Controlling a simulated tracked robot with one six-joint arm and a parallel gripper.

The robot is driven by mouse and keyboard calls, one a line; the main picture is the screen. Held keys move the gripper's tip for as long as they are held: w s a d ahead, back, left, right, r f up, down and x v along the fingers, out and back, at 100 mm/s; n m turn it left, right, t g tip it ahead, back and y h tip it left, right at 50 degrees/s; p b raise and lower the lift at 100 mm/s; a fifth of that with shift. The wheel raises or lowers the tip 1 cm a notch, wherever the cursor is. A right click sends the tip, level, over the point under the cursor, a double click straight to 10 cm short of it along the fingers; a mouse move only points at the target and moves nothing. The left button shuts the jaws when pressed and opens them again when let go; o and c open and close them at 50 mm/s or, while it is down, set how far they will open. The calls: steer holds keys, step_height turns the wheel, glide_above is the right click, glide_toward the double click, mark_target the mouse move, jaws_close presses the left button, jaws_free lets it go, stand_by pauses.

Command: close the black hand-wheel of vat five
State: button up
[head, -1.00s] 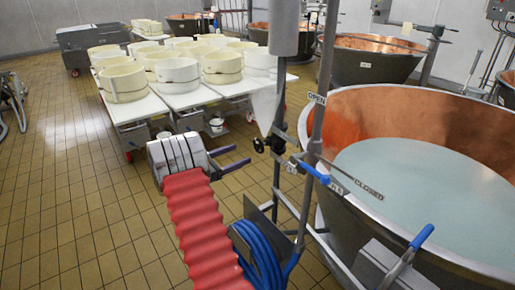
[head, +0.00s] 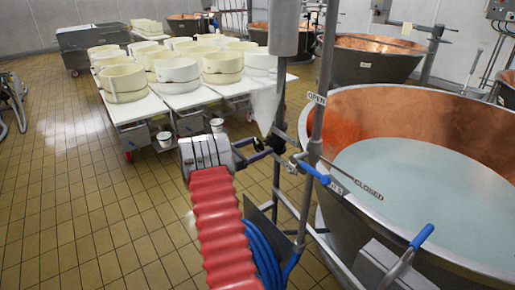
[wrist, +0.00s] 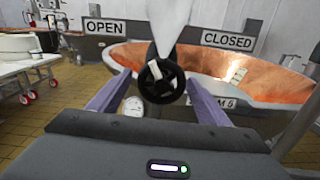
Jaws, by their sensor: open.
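The black hand-wheel (wrist: 161,81) sits between my gripper's two fingers in the wrist view, near their tips, facing the camera. In the head view the hand-wheel (head: 279,145) is small, on the pipework at the near side of the vat. My gripper (head: 257,151) is open, its fingers reaching up to the wheel. Whether a finger touches the wheel I cannot tell. Vat five (head: 320,204) is the large copper-lined vat at the right, filled with pale liquid. Its tag (wrist: 212,103), partly covered by a finger, ends in "M 5". White steam or spray shows above the wheel.
An OPEN sign (wrist: 106,26) hangs left of the wheel and a CLOSED sign (wrist: 229,40) right of it. A blue-handled lever (head: 314,172) and a steel post (head: 318,130) stand close right. A blue hose (head: 264,255) hangs below. Tables with cheese moulds (head: 123,84) stand behind.

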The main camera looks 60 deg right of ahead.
steer(key=shift+a, duration=0.1)
steer(key=c, duration=1.1)
steer(key=shift+o, duration=0.2)
steer(key=shift+w+r+m, duration=0.1)
steer(key=shift+m, duration=0.2)
steer(key=m, duration=0.7)
steer(key=shift+w+r+m, duration=0.1)
steer(key=shift+m, duration=0.2)
steer(key=m, duration=0.4)
steer(key=shift+m, duration=0.3)
steer(key=m, duration=0.4)
steer(key=shift+m, duration=0.4)
